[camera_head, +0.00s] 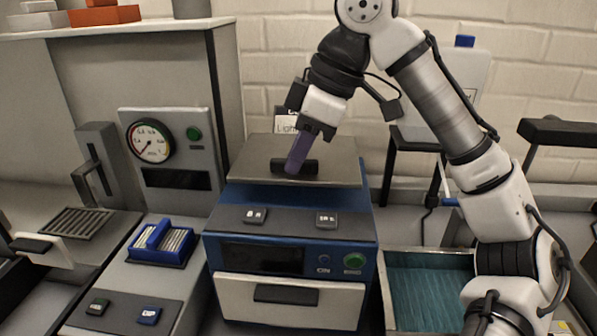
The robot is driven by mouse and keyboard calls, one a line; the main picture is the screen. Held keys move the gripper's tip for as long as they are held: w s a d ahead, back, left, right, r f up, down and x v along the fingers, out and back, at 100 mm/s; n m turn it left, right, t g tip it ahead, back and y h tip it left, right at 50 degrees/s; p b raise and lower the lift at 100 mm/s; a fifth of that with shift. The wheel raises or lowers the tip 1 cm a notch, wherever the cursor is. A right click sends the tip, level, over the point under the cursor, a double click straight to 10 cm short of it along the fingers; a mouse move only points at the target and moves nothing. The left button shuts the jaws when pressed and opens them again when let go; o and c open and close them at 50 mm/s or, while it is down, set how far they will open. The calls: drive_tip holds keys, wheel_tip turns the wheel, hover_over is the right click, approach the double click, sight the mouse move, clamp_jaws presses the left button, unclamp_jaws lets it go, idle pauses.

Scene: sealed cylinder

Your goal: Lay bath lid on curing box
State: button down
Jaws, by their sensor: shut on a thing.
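The lid (330,148) is a flat grey plate with a black bar handle (309,168). It lies level over the top of a blue box (222,196), which I take to be the curing box. The box has a dark display, buttons and a pale front drawer. My gripper (296,168) comes down from above and is shut on the lid's handle. The lid covers the box top, so the inside is hidden. I cannot tell whether the lid rests fully on the rim.
An open teal-lined basin (430,290) stands at the right, partly behind my arm. A gauge panel (168,160) and a blue rack (160,243) stand at the left. A white canister (470,75) and a dark stand (415,142) are behind my arm.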

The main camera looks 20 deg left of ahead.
sight(299, 173)
wheel_tip(299, 173, down, 4)
drive_tip(key=shift+r, duration=0.25)
drive_tip(key=c, duration=1.4)
unclamp_jaws()
drive_tip(key=shift+c, duration=0.2)
drive_tip(key=shift+r, duration=0.1)
drive_tip(key=v, duration=1.2)
drive_tip(key=shift+p, duration=0.4)
